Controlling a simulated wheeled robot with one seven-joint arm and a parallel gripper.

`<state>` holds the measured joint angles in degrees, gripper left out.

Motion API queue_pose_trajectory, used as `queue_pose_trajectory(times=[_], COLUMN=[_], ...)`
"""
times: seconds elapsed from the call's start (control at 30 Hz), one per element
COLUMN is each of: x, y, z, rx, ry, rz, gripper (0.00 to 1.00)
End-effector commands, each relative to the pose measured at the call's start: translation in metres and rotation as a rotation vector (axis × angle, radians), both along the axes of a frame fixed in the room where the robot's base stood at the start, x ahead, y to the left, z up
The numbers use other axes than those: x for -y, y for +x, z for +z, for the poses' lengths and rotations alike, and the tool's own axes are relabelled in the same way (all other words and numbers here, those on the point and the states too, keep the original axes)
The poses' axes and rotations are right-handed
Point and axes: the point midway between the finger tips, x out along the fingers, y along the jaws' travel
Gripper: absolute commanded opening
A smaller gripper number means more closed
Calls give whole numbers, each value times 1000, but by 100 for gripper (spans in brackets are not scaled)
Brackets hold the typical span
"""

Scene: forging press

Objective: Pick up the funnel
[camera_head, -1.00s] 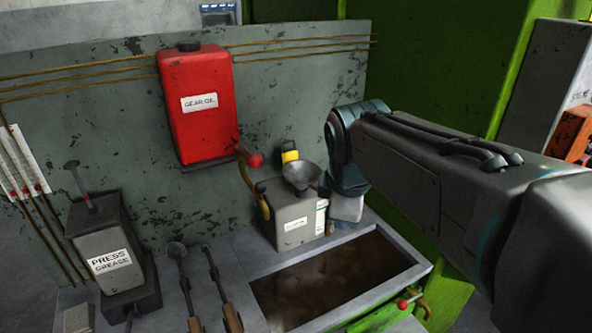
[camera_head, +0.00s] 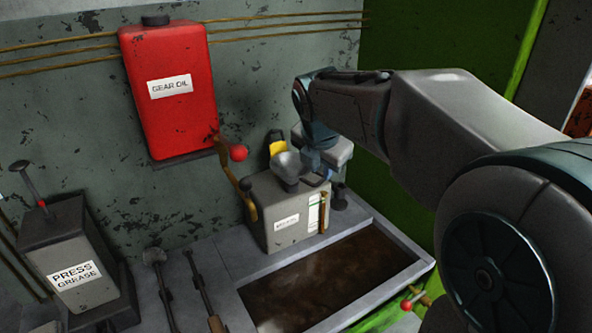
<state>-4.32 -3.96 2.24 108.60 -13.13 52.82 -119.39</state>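The funnel (camera_head: 287,165) is grey and cone-shaped. It sits upright on top of a grey labelled oil can (camera_head: 282,219) on the bench, against the back wall. My gripper (camera_head: 312,166) is at the funnel's right side, pointing down, with my wrist just above and to the right. The fingers are small and partly hidden by the wrist, so I cannot tell whether they touch the funnel or how far apart they are.
A red gear oil tank (camera_head: 171,95) hangs on the wall, its tap (camera_head: 238,153) left of the can. A brown-filled trough (camera_head: 335,275) lies in front. A press grease box (camera_head: 72,265) and two long-handled tools (camera_head: 198,285) are at left. A yellow-and-black object (camera_head: 276,147) stands behind the funnel.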

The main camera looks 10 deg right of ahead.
Motion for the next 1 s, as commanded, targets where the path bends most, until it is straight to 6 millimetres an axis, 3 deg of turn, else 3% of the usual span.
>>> queue_pose_trajectory(times=[0.1, 0.37, 0.6, 0.93, 1.0], x=[3, 5, 8, 9, 9], y=[8, 15, 28, 32, 32], z=[-18, -36, -69, -76, -76], rx=[-3, -3, -3, 1, 1], ry=[1, 0, 1, 1, 1], rz=[-1, -4, -7, -6, -5], gripper=[20, 20, 20, 20, 3])
